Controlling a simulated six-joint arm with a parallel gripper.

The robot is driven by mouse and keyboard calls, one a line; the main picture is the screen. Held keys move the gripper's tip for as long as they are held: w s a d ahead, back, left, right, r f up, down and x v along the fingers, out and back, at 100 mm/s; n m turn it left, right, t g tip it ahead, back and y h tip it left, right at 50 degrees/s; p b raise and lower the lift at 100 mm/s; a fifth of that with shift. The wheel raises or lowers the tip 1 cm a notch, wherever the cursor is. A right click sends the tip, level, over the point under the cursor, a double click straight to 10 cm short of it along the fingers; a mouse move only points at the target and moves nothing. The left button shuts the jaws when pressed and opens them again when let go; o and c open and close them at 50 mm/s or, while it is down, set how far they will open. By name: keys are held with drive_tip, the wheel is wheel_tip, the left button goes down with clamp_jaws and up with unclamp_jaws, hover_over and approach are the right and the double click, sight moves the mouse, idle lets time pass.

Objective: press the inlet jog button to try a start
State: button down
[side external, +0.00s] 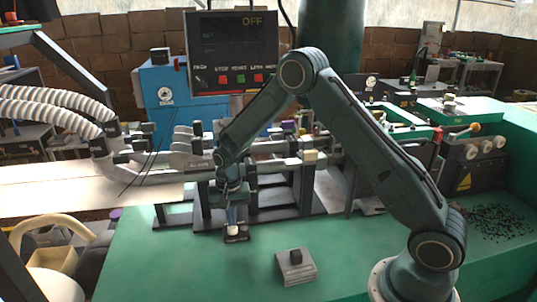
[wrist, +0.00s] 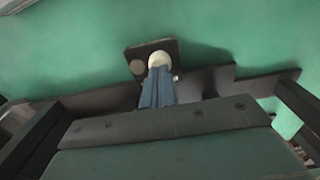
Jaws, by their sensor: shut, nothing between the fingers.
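A small dark plate (side external: 236,238) lies on the green bench top, below my gripper (side external: 232,222). It also shows in the wrist view (wrist: 174,47), with a cream round button (wrist: 160,59) and a duller brownish round button (wrist: 137,67) beside it. No label is readable, so I cannot tell which is the inlet jog button. My gripper's fingers (wrist: 159,78) are shut together and empty, pointing down. Their tips are at the cream button and partly cover it; I cannot tell whether they touch or press it.
A grey box with a black knob (side external: 296,266) stands on the green bench (side external: 180,265) to the right. Metal rails and brackets (side external: 270,195) stand close behind my gripper. A panel (side external: 233,52) reading OFF hangs above. The front bench is mostly clear.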

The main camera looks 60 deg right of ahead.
drive_tip(key=shift+f, duration=0.65)
idle(0.4)
drive_tip(key=shift+r, duration=0.1)
idle(0.4)
drive_tip(key=shift+r, duration=1.15)
drive_tip(key=shift+r, duration=1.5)
